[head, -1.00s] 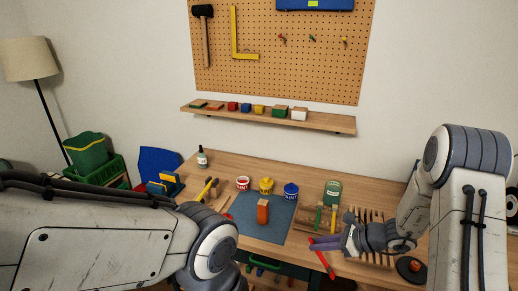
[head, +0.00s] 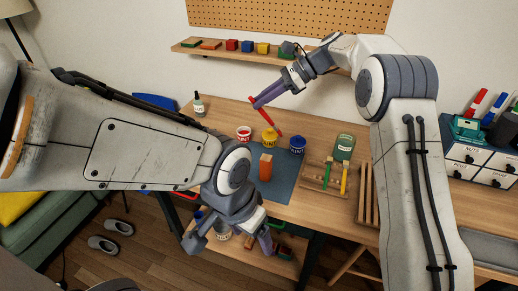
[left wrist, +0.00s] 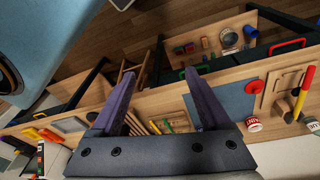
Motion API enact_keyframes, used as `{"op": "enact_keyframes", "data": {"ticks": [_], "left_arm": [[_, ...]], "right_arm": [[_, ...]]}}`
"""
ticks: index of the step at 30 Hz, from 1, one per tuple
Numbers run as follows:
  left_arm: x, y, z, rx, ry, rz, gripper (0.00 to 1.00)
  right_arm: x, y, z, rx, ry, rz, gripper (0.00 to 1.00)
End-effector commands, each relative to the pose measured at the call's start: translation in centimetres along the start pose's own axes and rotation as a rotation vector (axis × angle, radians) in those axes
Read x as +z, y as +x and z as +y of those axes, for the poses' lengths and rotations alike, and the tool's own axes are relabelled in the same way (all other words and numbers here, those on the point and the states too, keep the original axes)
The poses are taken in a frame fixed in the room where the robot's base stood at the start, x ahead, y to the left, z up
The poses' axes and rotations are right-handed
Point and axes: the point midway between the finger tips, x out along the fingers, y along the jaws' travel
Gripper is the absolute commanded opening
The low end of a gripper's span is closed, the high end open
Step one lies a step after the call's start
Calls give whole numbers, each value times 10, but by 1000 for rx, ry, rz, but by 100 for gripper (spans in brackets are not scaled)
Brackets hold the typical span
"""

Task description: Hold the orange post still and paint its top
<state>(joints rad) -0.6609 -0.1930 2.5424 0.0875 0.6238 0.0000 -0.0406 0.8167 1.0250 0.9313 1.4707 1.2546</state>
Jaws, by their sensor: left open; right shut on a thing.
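The orange post (head: 265,167) stands upright on the blue-grey mat (head: 283,184) on the table. My right gripper (head: 268,94) is shut on a red brush (head: 265,115) and holds it slanted above the back of the table. The brush's lower end shows between the yellow paint can (head: 268,139) and the blue paint can (head: 297,145); I cannot tell if it touches either. My left gripper (head: 266,243) is open and empty in front of the table's front edge, apart from the post.
A red paint can (head: 243,133) stands left of the yellow one. A wooden rack (head: 320,182) with tools and a green jar (head: 344,147) stand right of the mat. A bottle (head: 199,105) is at back left. A wall shelf (head: 215,48) is above.

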Motion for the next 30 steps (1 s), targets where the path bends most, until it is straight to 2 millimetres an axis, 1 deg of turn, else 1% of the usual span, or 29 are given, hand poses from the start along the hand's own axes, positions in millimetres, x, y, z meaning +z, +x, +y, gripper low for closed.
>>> {"op": "enact_keyframes", "data": {"ticks": [1, 2, 3, 9, 15, 18, 21, 25, 30], "left_arm": [[-16, 11, -6, -8, -17, 33, 80], [-27, 17, -9, -13, -26, 62, 80], [-42, 26, -14, -20, -37, 102, 80], [-110, 66, -44, -60, -90, 312, 80], [-161, 102, -81, -108, -133, 522, 80], [-180, 117, -100, -134, -151, 626, 80], [-193, 130, -118, -161, -166, 728, 80], [-202, 143, -139, -192, -181, 846, 80], [-205, 151, -155, -222, -191, 957, 80]], "right_arm": [[0, 0, 0, -1, 0, 0, 0], [0, 0, 0, -1, 0, 0, 0], [-1, -1, 0, -2, 1, 0, 0], [-1, -1, 0, -3, 1, -1, 0], [-1, -1, 0, -3, 1, -1, 0], [-1, -1, 0, -3, 1, -1, 0], [-1, -1, 0, -3, 1, -1, 0], [-1, -1, 0, -4, 1, -1, 0], [-1, -1, 0, -4, 0, -1, 0]]}}
